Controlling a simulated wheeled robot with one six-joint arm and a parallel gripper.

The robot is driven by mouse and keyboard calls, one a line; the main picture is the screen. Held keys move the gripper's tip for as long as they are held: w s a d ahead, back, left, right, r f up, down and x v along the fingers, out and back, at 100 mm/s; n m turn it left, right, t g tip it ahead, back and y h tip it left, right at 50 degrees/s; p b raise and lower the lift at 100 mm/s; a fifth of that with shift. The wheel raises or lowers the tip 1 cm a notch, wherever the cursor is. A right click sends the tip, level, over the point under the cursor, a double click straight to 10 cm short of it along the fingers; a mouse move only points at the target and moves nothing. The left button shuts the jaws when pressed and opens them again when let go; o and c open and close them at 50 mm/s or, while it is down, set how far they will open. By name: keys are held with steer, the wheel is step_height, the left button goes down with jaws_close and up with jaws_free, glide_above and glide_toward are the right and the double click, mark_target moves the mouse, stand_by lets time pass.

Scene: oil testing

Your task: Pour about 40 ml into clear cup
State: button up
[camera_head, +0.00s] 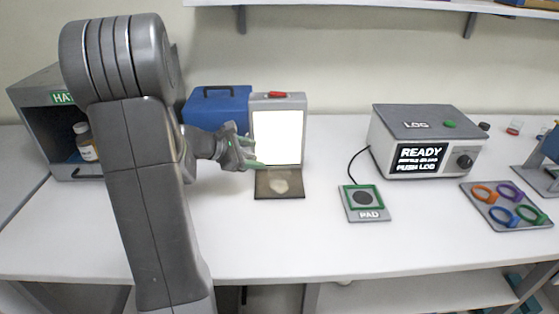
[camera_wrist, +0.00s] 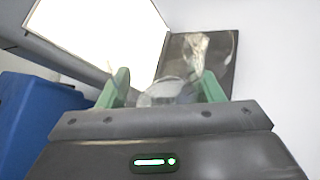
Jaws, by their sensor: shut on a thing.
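My gripper (camera_head: 250,163) is in front of the lit white panel, above the left part of its dark base plate (camera_head: 293,194). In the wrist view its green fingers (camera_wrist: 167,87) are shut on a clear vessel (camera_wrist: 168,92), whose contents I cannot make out. The held vessel hardly shows in the head view. A pale, see-through shape (camera_head: 280,186), seemingly a clear cup, is on the base plate. In the wrist view a pale, glassy streak (camera_wrist: 197,52) shows over the dark plate beyond the held vessel; I cannot tell whether it is cup or liquid.
The lit panel (camera_head: 278,137) stands right behind my gripper. A blue case (camera_head: 217,106) is behind it to the left. An open grey cabinet holds a bottle (camera_head: 86,145). A pad (camera_head: 365,203), a LOG box (camera_head: 415,140) and a tray of coloured rings (camera_head: 507,222) lie to the right.

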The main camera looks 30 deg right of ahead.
steer(key=shift+f+y, duration=0.15)
steer(key=shift+y, duration=0.15)
steer(key=shift+d+t+p, duration=0.1)
steer(key=shift+t+p, duration=0.2)
steer(key=shift+r+m+t+y+p, duration=0.3)
steer(key=shift+r+m+y+p, duration=0.2)
steer(key=shift+y+p, duration=0.5)
steer(key=shift+m+t+y, duration=0.4)
steer(key=shift+t+y, duration=0.1)
steer(key=shift+f+b, duration=0.7)
steer(key=shift+f, duration=1.35)
steer(key=shift+r+y+p, duration=0.25)
steer(key=shift+y+p, duration=0.05)
steer(key=shift+p, duration=0.2)
steer(key=shift+r+t+y+p, duration=0.2)
steer(key=shift+t+y+p, duration=0.1)
steer(key=shift+p, duration=0.2)
steer(key=shift+s+d+r+m+t, duration=0.1)
steer(key=shift+s+d+m+t, duration=0.2)
steer(key=shift+s+d+m, duration=0.1)
steer(key=shift+s+d+r+t+y+p, duration=0.3)
steer(key=shift+d+y+p, duration=0.05)
steer(key=shift+y+p, duration=0.4)
